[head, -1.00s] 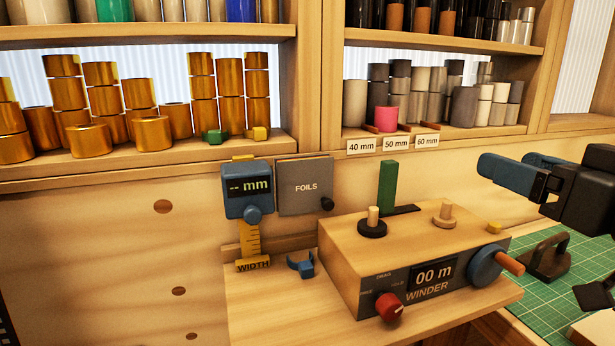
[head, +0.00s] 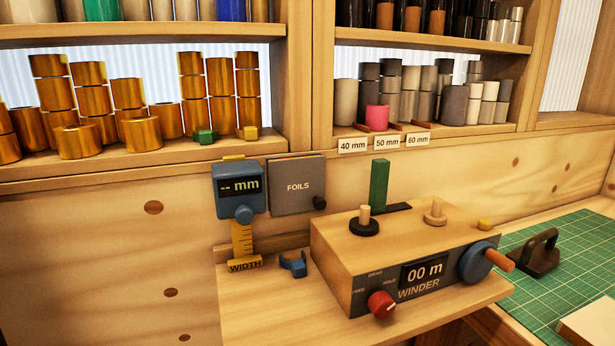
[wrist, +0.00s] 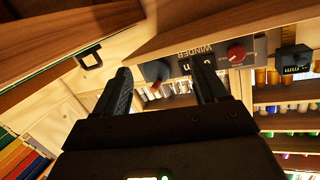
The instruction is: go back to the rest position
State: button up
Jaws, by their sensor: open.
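My gripper (wrist: 160,82) shows only in the wrist view, where its two dark fingers stand apart with nothing between them. It is out of the head view now. In the wrist view the scene appears upside down, and the winder's front (wrist: 208,56) with its red knob (wrist: 236,52) lies beyond the fingertips. In the head view the winder (head: 405,262) stands on the wooden bench and reads "00 m". No part of my arm shows in the head view.
A blue clip (head: 293,265) lies beside the winder. A green cutting mat (head: 560,262) with a dark handled tool (head: 533,252) is at right. Shelves hold gold rolls (head: 140,134) and a pink roll (head: 377,115).

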jog(key=s+a+f+n, duration=0.1)
jog(key=s+f, duration=0.1)
jog(key=s, duration=0.9)
jog(key=s+f+n+g, duration=0.1)
jog(key=s+f, duration=0.1)
jog(key=s, duration=0.9)
jog(key=shift+s+a, duration=0.25)
jog(key=shift+a, duration=0.15)
jog(key=shift+f, duration=0.1)
